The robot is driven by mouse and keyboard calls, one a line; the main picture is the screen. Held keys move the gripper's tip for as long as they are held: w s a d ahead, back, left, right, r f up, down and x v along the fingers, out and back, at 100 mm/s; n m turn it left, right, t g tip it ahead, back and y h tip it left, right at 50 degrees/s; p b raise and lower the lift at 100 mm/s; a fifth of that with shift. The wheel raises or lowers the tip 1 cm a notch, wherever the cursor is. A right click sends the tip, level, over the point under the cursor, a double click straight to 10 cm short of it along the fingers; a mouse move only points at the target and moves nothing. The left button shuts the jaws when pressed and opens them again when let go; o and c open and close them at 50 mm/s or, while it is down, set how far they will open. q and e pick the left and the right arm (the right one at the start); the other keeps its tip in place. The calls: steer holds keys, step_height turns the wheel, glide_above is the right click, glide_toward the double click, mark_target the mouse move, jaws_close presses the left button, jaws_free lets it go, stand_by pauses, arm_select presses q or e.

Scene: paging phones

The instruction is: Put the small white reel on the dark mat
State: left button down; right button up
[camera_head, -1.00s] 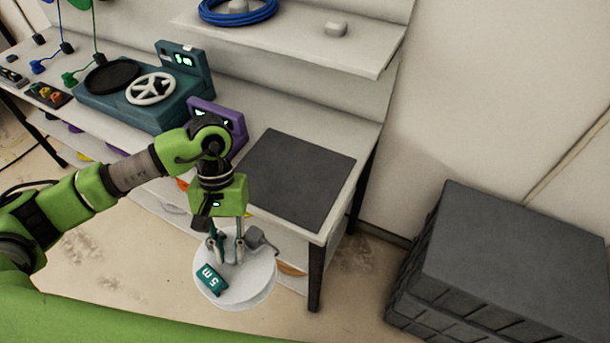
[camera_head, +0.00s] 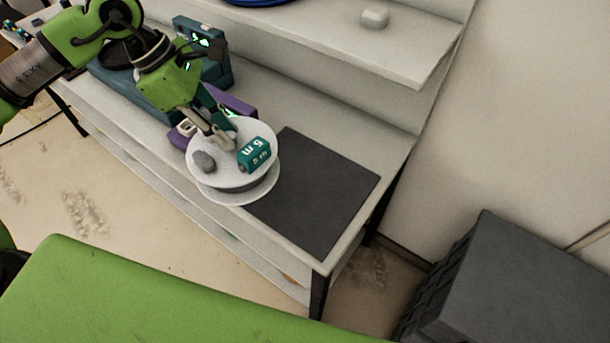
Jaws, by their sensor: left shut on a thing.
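The small white reel (camera_head: 221,171) has a teal "5 m" label and a grey knob on its top disc. My left gripper (camera_head: 222,140) is shut on the reel near its centre, coming from the upper left. The reel is slightly tilted and overlaps the left edge of the dark mat (camera_head: 325,195) in the picture. I cannot tell whether it touches the table or the mat. The mat lies flat and bare at the right end of the table. My right gripper is not in view.
A purple device (camera_head: 232,104) stands close behind the reel. A teal machine (camera_head: 203,52) is farther back. A shelf (camera_head: 410,62) holding a grey lump (camera_head: 374,17) overhangs the table's back. A dark crate (camera_head: 520,285) stands on the floor at right.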

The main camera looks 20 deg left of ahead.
arm_select(q)
steer(key=shift+w+a+r+n, duration=0.2)
steer(key=shift+w+r+n, duration=0.35)
steer(key=shift+n, duration=0.05)
steer(key=shift+w+d+t, duration=0.2)
steer(key=shift+d+t, duration=0.05)
steer(key=shift+t, duration=0.05)
steer(key=w+d+f+p, duration=0.6)
steer(key=d+f+p, duration=0.1)
steer(key=d+f, duration=0.4)
steer(key=shift+x, duration=1)
steer(key=c, duration=1.8)
jaws_free()
steer(key=shift+f, duration=0.1)
steer(key=shift+c, duration=0.2)
